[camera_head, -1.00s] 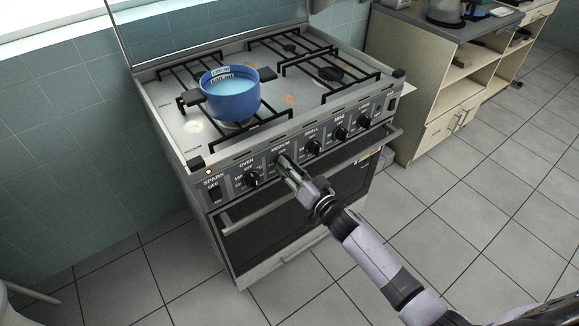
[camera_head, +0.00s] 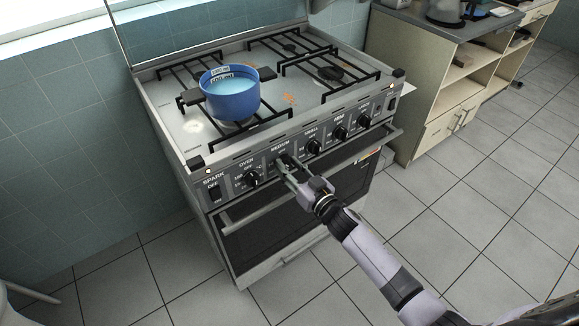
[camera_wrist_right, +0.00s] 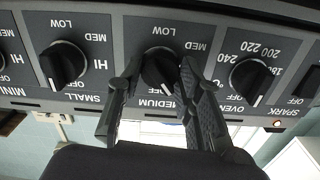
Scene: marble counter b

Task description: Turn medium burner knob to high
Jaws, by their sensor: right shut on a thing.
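The medium burner knob (camera_wrist_right: 160,66) is a round black knob on the stove's dark front panel, under the "MEDIUM" label. In the wrist view, which is upside down, it sits between the two fingers of my right gripper (camera_wrist_right: 158,88). The right gripper (camera_head: 284,164) is shut on this knob. A finger covers the right side of the knob's dial, where no HI mark shows. I cannot tell the knob's exact setting. In the head view the fingers mostly hide the knob. My left gripper is not in view.
The small burner knob (camera_wrist_right: 62,65) and oven knob (camera_wrist_right: 250,80) flank the medium knob closely. A blue pot (camera_head: 231,95) with pale blue contents stands on the near left burner. The oven door handle (camera_head: 240,215) runs below the panel.

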